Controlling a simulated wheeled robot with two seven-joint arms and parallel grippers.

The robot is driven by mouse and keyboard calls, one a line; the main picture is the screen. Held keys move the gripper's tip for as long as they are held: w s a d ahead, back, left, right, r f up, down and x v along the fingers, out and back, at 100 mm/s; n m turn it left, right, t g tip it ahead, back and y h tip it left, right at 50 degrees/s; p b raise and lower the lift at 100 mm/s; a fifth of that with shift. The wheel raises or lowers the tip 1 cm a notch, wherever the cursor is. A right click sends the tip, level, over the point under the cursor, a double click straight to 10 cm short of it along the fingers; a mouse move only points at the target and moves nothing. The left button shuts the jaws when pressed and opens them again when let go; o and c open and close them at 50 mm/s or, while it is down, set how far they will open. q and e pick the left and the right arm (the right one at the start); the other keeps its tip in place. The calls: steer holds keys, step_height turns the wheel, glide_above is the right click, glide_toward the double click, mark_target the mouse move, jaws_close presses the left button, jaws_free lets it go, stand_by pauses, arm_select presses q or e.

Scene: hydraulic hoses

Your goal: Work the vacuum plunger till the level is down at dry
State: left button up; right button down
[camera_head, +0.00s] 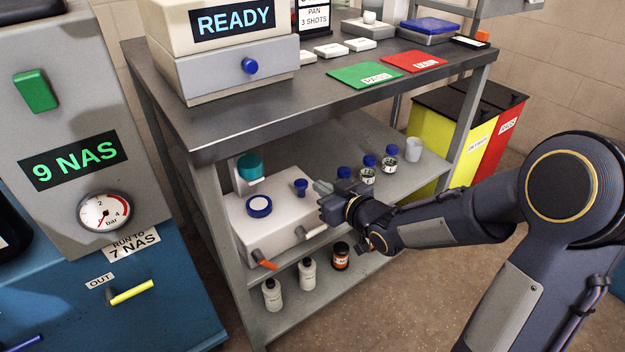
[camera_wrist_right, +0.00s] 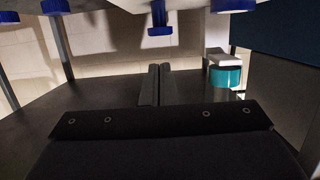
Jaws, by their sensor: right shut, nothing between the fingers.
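A white box unit stands on the middle shelf (camera_head: 340,150) of the steel bench. It carries a blue plunger knob (camera_head: 301,186), a blue-ringed round cap (camera_head: 259,206) and a teal cylinder (camera_head: 250,168). My right gripper (camera_head: 322,187) is shut and empty, just right of the blue knob and apart from it as far as I can tell. In the right wrist view the shut fingers (camera_wrist_right: 154,85) point toward a blue knob (camera_wrist_right: 159,31), and the teal cylinder (camera_wrist_right: 225,76) is at right. I cannot read a level or a dry mark. My left gripper is not in view.
Blue-capped sample jars (camera_head: 367,170) and a white cup (camera_head: 413,149) stand right of my gripper on the shelf. An orange-tipped lever (camera_head: 266,262) and a white lever (camera_head: 315,231) stick out of the unit's front. Bottles (camera_head: 308,274) stand below.

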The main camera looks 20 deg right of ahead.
steer(key=v, duration=0.3)
steer(key=shift+s+d+r, duration=0.1)
steer(key=shift+s+r, duration=0.05)
steer(key=shift+s, duration=0.15)
stand_by(1.0)
step_height(320, 180, up, 3)
steer(key=p, duration=0.4)
steer(key=shift+r, duration=0.25)
steer(key=shift+f, duration=0.1)
